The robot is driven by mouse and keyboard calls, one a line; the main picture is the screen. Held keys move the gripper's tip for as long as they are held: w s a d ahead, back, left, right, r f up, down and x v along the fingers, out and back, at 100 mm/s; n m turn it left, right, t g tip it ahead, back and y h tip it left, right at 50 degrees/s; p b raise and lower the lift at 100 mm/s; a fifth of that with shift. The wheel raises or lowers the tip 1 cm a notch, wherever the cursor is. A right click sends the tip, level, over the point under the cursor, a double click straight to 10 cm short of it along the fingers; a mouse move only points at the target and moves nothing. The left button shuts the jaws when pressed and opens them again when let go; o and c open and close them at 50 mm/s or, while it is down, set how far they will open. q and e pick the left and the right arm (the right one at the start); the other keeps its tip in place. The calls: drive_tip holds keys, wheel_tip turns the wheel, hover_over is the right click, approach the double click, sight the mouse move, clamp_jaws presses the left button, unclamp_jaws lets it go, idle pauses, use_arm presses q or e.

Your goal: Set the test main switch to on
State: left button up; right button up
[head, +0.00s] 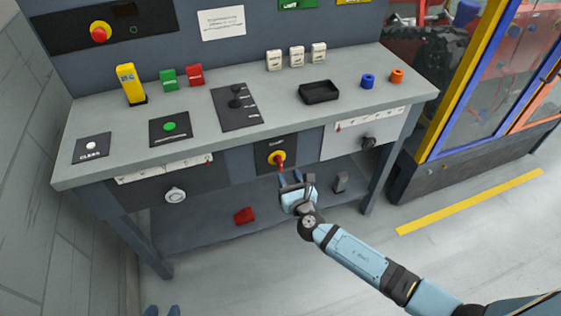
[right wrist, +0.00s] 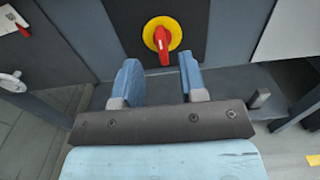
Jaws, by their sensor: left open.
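The main switch (head: 277,159) is a red handle on a yellow disc, set in a dark panel on the bench's front. The handle points roughly down. In the right wrist view the switch (right wrist: 162,40) is ahead, near the top. The small label above it is too small to read. My right gripper (head: 291,178) is open and empty, just below and in front of the switch. In the right wrist view its two blue fingers (right wrist: 160,80) stand apart, with the handle beyond the gap, apparently untouched. My left gripper (head: 162,311) shows only its fingertips at the bottom edge, apart.
The bench (head: 200,144) carries buttons, a lever plate (head: 237,107), a black tray (head: 319,91) and coloured blocks. A red object (head: 244,215) lies on the lower shelf. A white dial (head: 175,195) and a black knob (head: 368,143) flank the switch. Floor in front is clear.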

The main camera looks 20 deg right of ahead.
sight(282, 163)
drive_tip(key=w, duration=0.7)
drive_tip(key=shift+w+a+b, duration=0.1)
drive_tip(key=shift+w+b, duration=0.1)
drive_tip(key=shift+b, duration=0.15)
clamp_jaws()
